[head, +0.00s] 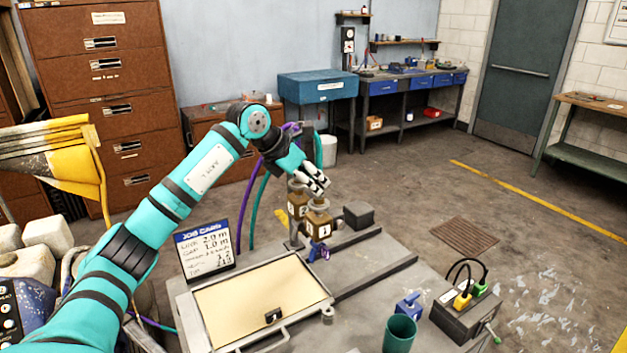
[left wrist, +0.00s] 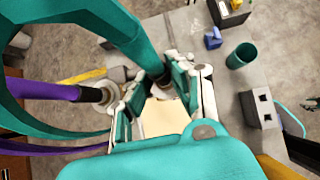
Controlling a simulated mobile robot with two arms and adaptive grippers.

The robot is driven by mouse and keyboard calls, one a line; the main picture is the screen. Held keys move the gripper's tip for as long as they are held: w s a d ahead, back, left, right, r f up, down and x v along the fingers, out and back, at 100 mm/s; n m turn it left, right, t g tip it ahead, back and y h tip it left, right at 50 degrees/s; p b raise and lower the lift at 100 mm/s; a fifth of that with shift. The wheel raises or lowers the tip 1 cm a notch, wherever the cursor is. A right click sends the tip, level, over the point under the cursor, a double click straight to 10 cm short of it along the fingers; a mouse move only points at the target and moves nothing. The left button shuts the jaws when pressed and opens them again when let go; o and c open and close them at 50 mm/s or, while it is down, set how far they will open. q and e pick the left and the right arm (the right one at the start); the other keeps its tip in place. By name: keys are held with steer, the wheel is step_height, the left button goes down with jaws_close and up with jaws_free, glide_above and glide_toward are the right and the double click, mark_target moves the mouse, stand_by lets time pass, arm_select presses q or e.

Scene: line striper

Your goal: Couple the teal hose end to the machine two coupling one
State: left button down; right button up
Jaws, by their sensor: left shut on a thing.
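My left gripper (head: 314,183) is shut on the teal hose end (left wrist: 172,84), just above the brass coupling block marked 1 (head: 318,224). In the left wrist view the teal hose (left wrist: 105,25) curves in from the upper left to between the fingers (left wrist: 163,100). Another brass block marked 2 (head: 297,205) stands just behind and left of block 1. The fingers hide where the hose end meets the coupling, so I cannot tell whether they touch. The purple hose (left wrist: 45,88) ends in a dark collar over a round pale fitting, left of the fingers. My right gripper is not in view.
Open floor lies to the right.

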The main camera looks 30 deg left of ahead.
arm_select(q)
steer(key=shift+f, duration=0.2)
steer(key=c, duration=0.8)
jaws_free()
steer(key=shift+o, duration=0.2)
steer(key=p+v, duration=0.2)
steer(key=v, duration=0.5)
steer(key=shift+d, duration=0.1)
stand_by(0.5)
